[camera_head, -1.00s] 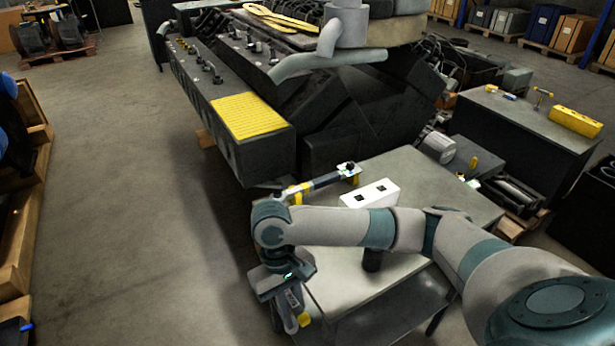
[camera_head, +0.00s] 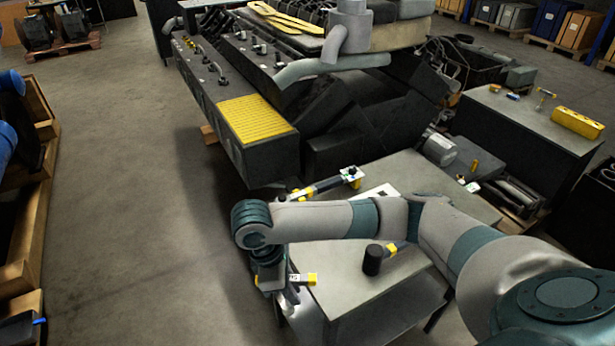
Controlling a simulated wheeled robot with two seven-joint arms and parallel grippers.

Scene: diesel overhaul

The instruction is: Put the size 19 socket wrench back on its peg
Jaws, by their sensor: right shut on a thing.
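My right gripper (camera_head: 272,282) is out past the near left edge of the grey work table, hanging below my bent right arm. It is shut on a tool with a pale label and a yellow end (camera_head: 308,279), taken to be the size 19 socket wrench. The tool points right, roughly level; the label is too small to read surely. Much of the tool is hidden by the gripper. I cannot make out a peg for it. My left gripper is not in view.
On the grey table (camera_head: 345,285) stand a black cylinder (camera_head: 372,261) and a white block (camera_head: 382,192), partly hidden by my arm. A long dark tool with yellow parts (camera_head: 326,186) lies at the far edge. The engine (camera_head: 250,130) is behind.

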